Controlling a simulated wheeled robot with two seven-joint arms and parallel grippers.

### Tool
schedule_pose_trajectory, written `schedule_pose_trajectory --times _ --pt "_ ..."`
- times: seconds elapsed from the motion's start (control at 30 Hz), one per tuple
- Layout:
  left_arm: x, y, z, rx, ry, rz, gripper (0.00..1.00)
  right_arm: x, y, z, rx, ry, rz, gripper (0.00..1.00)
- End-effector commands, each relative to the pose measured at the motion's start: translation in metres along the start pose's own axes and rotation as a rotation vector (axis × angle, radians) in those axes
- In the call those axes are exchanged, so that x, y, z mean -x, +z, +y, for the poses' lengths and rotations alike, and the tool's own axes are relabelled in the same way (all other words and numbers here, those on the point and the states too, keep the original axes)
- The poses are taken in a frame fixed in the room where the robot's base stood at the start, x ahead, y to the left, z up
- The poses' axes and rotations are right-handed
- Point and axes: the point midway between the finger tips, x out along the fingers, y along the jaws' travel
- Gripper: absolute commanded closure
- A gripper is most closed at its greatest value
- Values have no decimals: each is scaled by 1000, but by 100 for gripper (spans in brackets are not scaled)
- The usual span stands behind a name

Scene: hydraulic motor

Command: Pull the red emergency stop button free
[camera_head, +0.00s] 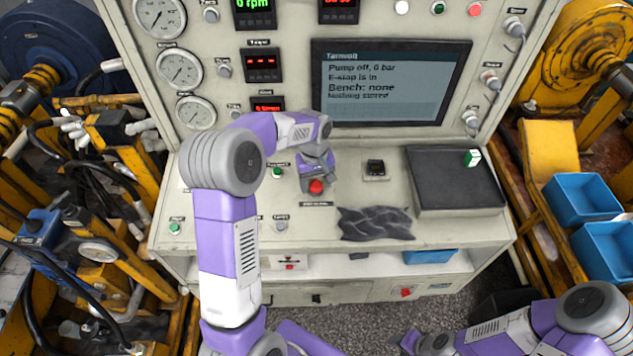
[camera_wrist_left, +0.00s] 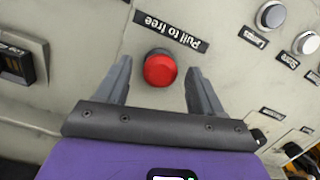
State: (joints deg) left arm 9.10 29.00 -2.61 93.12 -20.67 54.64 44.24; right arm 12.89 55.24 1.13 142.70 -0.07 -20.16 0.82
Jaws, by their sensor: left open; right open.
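The red emergency stop button (camera_head: 316,186) sits on the sloping front desk of the test bench, just below my left gripper (camera_head: 318,180) in the head view. In the left wrist view the red button (camera_wrist_left: 160,69) is round, with a label reading "Pull to free" beside it. My left gripper (camera_wrist_left: 162,88) is open, with one finger on each side of the button and a visible gap to each. I cannot tell how deep the fingertips reach. The screen (camera_head: 390,82) reads "E-stop is in". My right gripper (camera_head: 412,342) is low at the right, away from the bench, and its fingers are hard to make out.
A crumpled dark cloth (camera_head: 375,223) lies in front. Silver knobs (camera_wrist_left: 271,15) sit near the button in the wrist view.

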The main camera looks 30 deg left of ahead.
Motion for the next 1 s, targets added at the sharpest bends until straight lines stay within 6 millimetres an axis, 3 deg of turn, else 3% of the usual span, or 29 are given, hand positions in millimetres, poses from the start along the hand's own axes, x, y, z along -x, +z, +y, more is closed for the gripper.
schedule_pose_trajectory --times 0.33,0.77,1.0 --pt "-5 0 0 0 1 2 33 0 0 0 0 0 0 57" --pt "-5 0 0 0 1 1 99 0 0 0 0 0 0 57" --pt "3 1 1 -1 2 2 100 4 0 -2 0 0 0 57"
